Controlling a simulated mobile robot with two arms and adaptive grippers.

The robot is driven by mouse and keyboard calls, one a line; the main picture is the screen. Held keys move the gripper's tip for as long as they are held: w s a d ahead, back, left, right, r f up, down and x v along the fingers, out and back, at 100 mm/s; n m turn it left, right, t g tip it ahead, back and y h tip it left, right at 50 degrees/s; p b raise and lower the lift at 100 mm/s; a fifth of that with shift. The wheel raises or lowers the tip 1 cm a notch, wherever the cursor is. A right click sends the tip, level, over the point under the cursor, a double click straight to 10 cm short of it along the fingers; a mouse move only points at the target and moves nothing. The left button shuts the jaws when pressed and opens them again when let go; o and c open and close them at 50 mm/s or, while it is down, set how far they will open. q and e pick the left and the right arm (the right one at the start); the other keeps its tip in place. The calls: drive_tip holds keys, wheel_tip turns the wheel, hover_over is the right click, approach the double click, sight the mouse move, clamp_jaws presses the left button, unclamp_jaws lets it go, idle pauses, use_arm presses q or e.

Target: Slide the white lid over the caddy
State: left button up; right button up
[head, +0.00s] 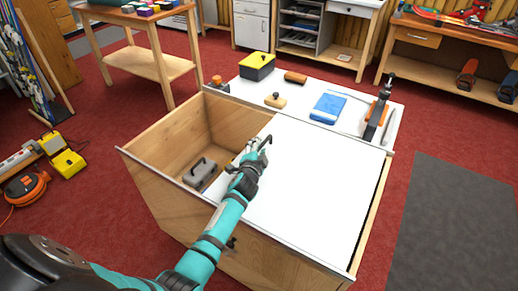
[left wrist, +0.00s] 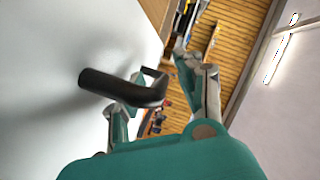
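The white lid (head: 308,190) lies flat over the right part of the wooden caddy (head: 155,152); the caddy's left part is open. The lid also fills the left side of the left wrist view (left wrist: 50,130). A black bar handle (left wrist: 125,90) stands on the lid, and it shows near the lid's left edge in the head view (head: 266,143). My left gripper (head: 252,152) is at this handle. Its fingers (left wrist: 158,72) are apart, with part of the handle between or just in front of them; I cannot tell contact. My right gripper is not in view.
A grey handled block (head: 200,172) sits inside the caddy's open part. Behind the caddy, a white-topped surface holds a yellow-black box (head: 257,66), a blue pack (head: 328,108) and a clamp-like tool (head: 378,112). Red floor and a grey mat (head: 460,220) lie to the right.

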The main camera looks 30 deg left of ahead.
use_arm(q)
drive_tip(key=v, duration=1.2)
